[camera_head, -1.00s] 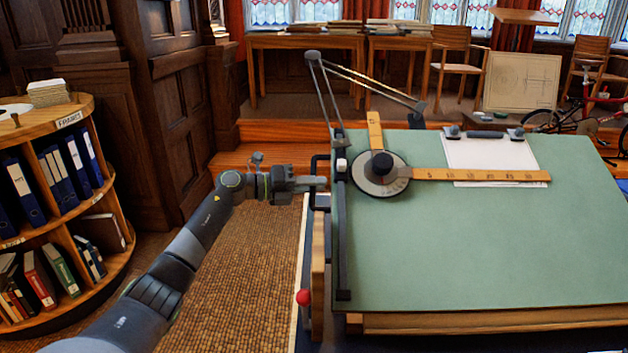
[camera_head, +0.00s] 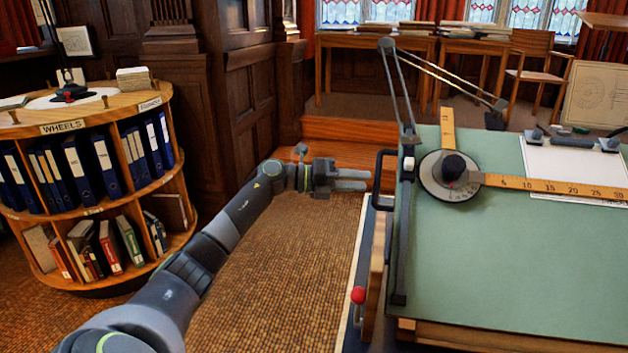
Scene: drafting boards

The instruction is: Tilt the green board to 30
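The green board (camera_head: 500,260) is a large green drafting surface on the right, sloping. A black handle (camera_head: 378,178) sticks out from its left side near the top. A lever with a red knob (camera_head: 358,295) is lower on that side. A drafting head with a round dial (camera_head: 445,190) and yellow rulers (camera_head: 545,185) lies on the board. My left gripper (camera_head: 362,180) points right, just left of the black handle. Its two fingers show a gap between them, and nothing is seen between them. My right gripper is not in view.
A curved wooden bookcase (camera_head: 105,195) with binders stands at left. Tables (camera_head: 375,45) and a chair (camera_head: 540,65) stand at the back.

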